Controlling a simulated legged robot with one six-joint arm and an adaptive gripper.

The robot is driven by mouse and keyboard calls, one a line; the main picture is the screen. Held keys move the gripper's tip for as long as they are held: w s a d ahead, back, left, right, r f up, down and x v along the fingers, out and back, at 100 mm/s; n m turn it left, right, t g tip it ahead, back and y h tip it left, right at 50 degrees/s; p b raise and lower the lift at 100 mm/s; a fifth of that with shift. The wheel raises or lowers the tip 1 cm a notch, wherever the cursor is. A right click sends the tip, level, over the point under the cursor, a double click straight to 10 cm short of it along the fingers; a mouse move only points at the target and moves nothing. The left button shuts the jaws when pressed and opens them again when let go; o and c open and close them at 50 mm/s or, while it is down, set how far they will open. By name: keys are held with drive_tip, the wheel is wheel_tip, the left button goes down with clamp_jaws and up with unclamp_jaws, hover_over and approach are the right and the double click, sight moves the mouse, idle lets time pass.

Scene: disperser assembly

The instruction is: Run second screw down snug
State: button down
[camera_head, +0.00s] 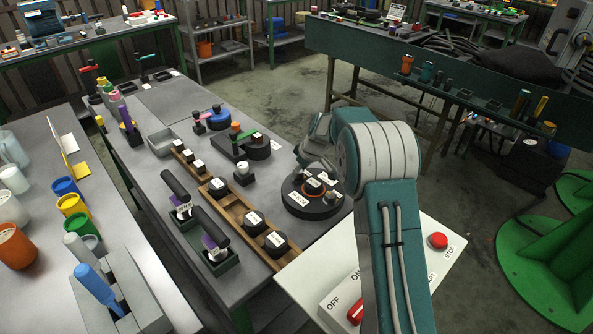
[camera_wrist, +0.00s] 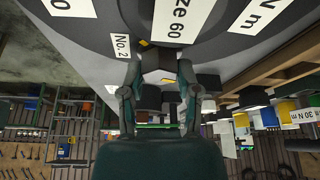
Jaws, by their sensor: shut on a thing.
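A round black disperser base (camera_head: 309,207) with white labels stands near the right edge of the grey table. An orange ring (camera_head: 314,186) shows on its top. My gripper (camera_head: 314,140) is over the far side of the base, partly hidden behind my arm. In the wrist view my gripper (camera_wrist: 158,66) is shut on a small dark piece (camera_wrist: 157,58) between its fingertips, close to a "No. 2" label (camera_wrist: 121,46). The piece seems to be the screw, but its thread and seat cannot be seen.
A wooden rack (camera_head: 232,221) with labelled black weights lies left of the base. A small black block with a white top (camera_head: 243,174) stands close by. A control panel with a red stop button (camera_head: 438,241) is at the front right. Two black-handled tools (camera_head: 209,228) lie in green holders.

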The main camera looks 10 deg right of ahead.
drive_tip(key=m, duration=0.1)
drive_tip(key=m+h, duration=0.1)
drive_tip(key=m, duration=0.2)
drive_tip(key=shift+s+a+f+m+t, duration=0.25)
drive_tip(key=shift+m+t, duration=0.05)
drive_tip(key=m+h, duration=0.2)
drive_tip(key=m, duration=0.2)
drive_tip(key=m+h, duration=0.1)
drive_tip(key=m, duration=0.2)
drive_tip(key=shift+a+f+m, duration=0.1)
drive_tip(key=shift+m, duration=0.2)
drive_tip(key=shift+m+h, duration=0.9)
drive_tip(key=shift+m, duration=1)
drive_tip(key=shift+c, duration=1.6)
unclamp_jaws()
drive_tip(key=shift+w+r, duration=0.1)
drive_tip(key=shift+r, duration=0.1)
drive_tip(key=shift+r, duration=0.1)
